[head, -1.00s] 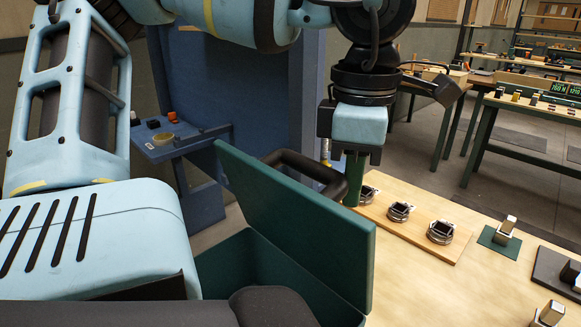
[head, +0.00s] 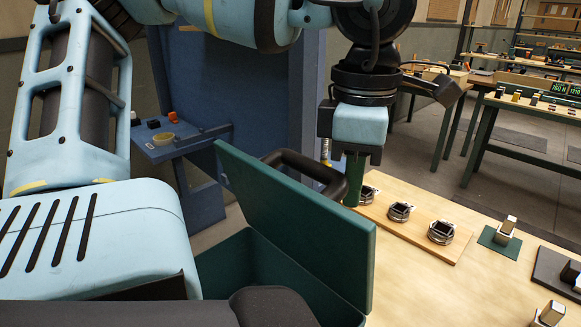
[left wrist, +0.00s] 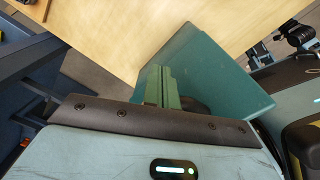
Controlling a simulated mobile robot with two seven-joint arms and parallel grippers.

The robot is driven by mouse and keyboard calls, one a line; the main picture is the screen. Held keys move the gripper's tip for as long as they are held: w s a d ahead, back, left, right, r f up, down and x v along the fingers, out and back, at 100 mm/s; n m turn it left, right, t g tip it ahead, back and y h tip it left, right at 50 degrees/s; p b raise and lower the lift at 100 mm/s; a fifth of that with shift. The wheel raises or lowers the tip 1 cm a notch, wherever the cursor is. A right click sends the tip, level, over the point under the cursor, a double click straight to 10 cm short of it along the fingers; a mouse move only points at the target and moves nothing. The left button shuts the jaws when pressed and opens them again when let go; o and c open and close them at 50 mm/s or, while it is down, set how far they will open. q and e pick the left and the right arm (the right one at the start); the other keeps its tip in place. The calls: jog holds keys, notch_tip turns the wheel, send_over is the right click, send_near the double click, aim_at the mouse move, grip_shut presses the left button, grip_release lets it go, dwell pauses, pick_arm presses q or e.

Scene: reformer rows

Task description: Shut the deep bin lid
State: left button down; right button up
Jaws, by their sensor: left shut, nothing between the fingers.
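The deep bin (head: 228,262) is a dark green box at the bottom of the head view, partly hidden by my own body. Its dark green lid (head: 295,225) stands raised and leaning, open above the bin. The lid also shows in the left wrist view (left wrist: 215,78) as a teal panel. My left gripper (head: 354,192) points down with its green fingers together and empty, behind the lid's upper right edge. In the left wrist view the fingers (left wrist: 161,82) overlap the lid's left part; I cannot tell whether they touch it. My right gripper is not in view.
A wooden table (head: 440,285) lies right of the bin. It carries a board (head: 420,234) with several round metal parts, a small green mat (head: 488,238) and a dark tray (head: 550,272). A blue stand (head: 165,148) is at the left. More benches stand behind.

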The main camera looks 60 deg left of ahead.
aim_at(341, 174)
pick_arm(q)
jog(key=shift+s, duration=0.15)
dwell(0.4)
jog(key=shift+s+d+r+p, duration=0.2)
jog(key=shift+s+r, duration=0.05)
jog(key=shift+s, duration=0.35)
jog(key=shift+s+d+r+p, duration=0.2)
jog(key=shift+s+r, duration=0.05)
jog(key=shift+s, duration=0.35)
